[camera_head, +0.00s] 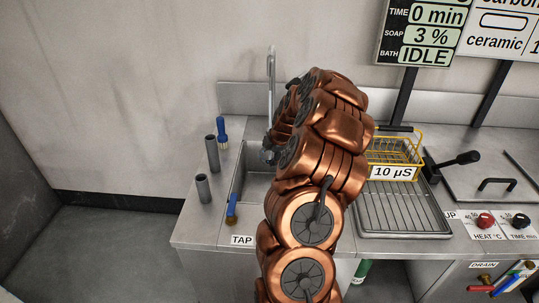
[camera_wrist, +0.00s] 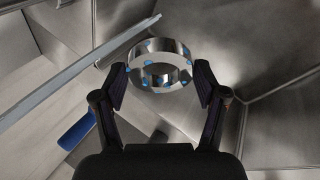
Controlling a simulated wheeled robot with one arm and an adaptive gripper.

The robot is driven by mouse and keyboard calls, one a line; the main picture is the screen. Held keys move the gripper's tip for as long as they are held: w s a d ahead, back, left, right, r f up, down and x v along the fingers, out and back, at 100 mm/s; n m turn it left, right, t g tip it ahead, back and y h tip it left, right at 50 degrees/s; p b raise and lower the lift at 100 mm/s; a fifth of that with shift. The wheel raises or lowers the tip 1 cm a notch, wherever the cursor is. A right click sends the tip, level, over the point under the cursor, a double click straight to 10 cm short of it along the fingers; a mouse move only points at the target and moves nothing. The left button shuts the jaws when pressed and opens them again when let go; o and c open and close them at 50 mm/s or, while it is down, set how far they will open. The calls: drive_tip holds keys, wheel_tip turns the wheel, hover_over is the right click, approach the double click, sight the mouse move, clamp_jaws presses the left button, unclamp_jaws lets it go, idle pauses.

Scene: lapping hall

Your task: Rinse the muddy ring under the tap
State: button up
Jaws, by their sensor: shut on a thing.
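In the wrist view my gripper (camera_wrist: 160,75) is shut on a shiny metal ring (camera_wrist: 160,47), with a fingertip at each side. The ring has several blue spots on its wall; I cannot tell whether they are dirt or drops. A long grey bar, apparently the tap pipe (camera_wrist: 80,72), crosses the upper left beside the ring. A blue lever (camera_wrist: 77,132) lies below it. In the head view the upright tap pipe (camera_head: 271,85) stands behind the sink (camera_head: 240,185), and the blue lever (camera_head: 232,207) is by the TAP label. My arm hides much of the sink and the ring.
Two grey cylinders (camera_head: 203,188) and a blue brush (camera_head: 222,128) stand on the left counter. Right of my arm are a draining rack (camera_head: 400,215) and a yellow wire basket (camera_head: 405,150) marked 10 µS. A lidded bath (camera_head: 490,178) is farther right; its display reads IDLE.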

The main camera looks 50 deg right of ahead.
drive_tip(key=s+a+r+b, duration=0.2)
drive_tip(key=s+a, duration=0.2)
drive_tip(key=shift+a, duration=0.4)
drive_tip(key=shift+r, duration=0.15)
idle(1.0)
wheel_tip(320, 180, up, 10)
idle(1.1)
